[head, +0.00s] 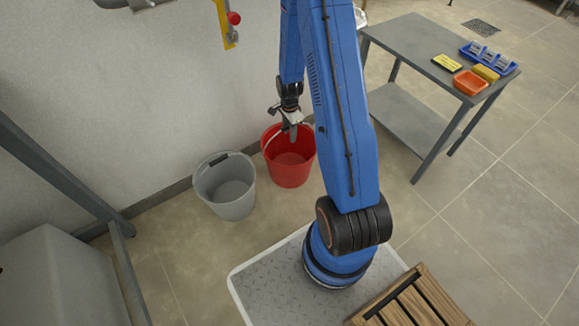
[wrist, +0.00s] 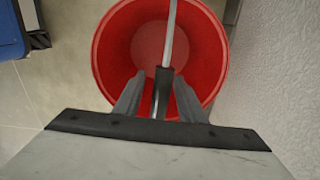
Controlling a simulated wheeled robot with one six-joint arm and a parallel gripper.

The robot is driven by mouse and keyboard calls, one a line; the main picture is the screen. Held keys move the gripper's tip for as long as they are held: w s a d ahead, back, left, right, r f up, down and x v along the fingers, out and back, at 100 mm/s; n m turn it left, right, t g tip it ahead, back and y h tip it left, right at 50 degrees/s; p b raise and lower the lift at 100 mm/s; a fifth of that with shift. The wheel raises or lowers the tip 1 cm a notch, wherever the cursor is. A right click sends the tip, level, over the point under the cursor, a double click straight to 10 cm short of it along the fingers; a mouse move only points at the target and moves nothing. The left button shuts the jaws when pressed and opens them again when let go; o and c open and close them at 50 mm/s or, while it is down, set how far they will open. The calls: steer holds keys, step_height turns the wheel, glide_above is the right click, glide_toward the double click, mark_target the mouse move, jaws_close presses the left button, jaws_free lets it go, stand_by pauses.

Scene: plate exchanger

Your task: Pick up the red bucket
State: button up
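The red bucket (head: 288,168) stands on the floor by the wall, beside the grey bucket. Its thin handle (head: 273,139) is raised from the rim towards my gripper (head: 291,125), which is over the bucket's opening. In the wrist view the red bucket (wrist: 108,58) is straight ahead and its inside looks empty. The pale handle (wrist: 168,35) ends in a dark grip (wrist: 162,92) between the two fingers of my gripper (wrist: 160,76). The fingers look apart, with a narrow gap beside the grip, so the gripper appears open around it.
A grey bucket (head: 226,187) stands close on the left of the red one. The wall (wrist: 283,70) is close on the right in the wrist view. A grey table (head: 410,45) with an orange tray (head: 470,84) stands to the right. Tiled floor between is clear.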

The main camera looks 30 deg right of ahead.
jaws_close()
stand_by(1.4)
